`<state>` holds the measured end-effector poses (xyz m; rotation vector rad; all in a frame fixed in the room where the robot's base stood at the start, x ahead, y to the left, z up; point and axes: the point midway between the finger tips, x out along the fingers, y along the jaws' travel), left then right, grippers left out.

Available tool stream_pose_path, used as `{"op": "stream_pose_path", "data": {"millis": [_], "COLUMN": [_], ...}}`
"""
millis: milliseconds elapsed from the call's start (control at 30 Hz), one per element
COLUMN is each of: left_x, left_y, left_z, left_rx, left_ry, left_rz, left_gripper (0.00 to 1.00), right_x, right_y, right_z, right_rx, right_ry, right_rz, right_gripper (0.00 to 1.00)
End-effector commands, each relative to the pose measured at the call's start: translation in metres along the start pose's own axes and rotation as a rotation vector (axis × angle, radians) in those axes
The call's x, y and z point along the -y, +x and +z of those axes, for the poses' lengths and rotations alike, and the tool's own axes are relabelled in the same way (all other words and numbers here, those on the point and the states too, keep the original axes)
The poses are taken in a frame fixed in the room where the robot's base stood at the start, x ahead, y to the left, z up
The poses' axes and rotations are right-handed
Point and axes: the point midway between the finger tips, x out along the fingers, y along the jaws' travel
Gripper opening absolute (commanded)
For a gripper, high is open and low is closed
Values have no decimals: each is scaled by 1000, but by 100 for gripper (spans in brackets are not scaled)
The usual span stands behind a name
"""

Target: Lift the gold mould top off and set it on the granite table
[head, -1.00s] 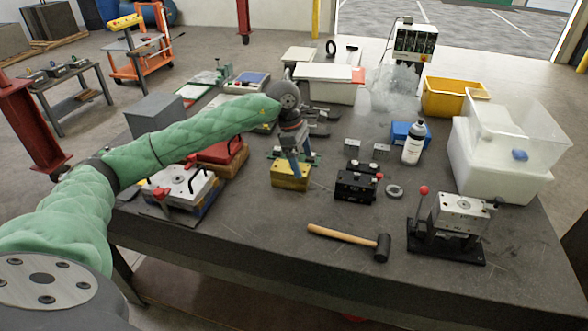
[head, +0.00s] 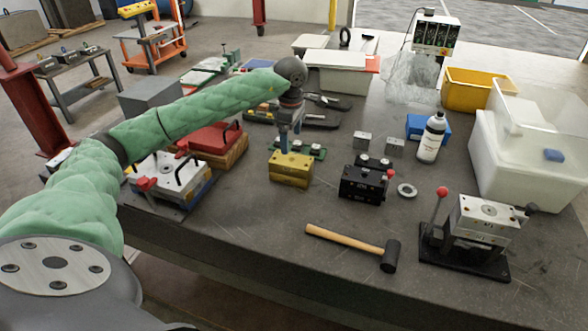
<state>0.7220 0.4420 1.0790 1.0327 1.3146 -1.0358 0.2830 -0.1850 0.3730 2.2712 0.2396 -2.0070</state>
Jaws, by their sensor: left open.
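The gold mould (head: 291,172) sits on the granite table (head: 235,225) near the middle of the head view. Its top and base look stacked as one block, and I cannot make out a gap between them. My left gripper (head: 290,150) points down at the gold mould's upper face from behind and above. Its jaws are open, with the fingertips at or just above the top face; contact is unclear. The fingers hide a small part of the mould's top. My right gripper is not in view.
A black mould block (head: 362,184) and a metal ring (head: 407,190) are to the right. A mallet (head: 355,246) lies in front. A white-topped mould (head: 168,178) stands left, and a lever press (head: 475,235) stands front right. Bare table lies in front of the gold mould.

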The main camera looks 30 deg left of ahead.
Motion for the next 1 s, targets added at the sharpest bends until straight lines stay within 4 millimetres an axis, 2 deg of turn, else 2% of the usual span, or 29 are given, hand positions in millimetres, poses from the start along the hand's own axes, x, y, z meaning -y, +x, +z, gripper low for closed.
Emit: {"op": "stream_pose_path", "data": {"millis": [33,200,333,767,1000], "left_x": [0,0,0,0,0], "left_y": [12,20,23,51,68], "left_z": [0,0,0,0,0], "left_rx": [0,0,1,0,0], "left_ry": [0,0,0,0,0], "left_rz": [0,1,0,-1,-2], "left_gripper": [89,89,89,89,89], "right_x": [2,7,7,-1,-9], "right_y": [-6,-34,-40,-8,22], "right_z": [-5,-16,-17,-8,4], "right_rx": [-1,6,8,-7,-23], "right_ry": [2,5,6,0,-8], "right_rz": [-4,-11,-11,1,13], "right_gripper": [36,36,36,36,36]}}
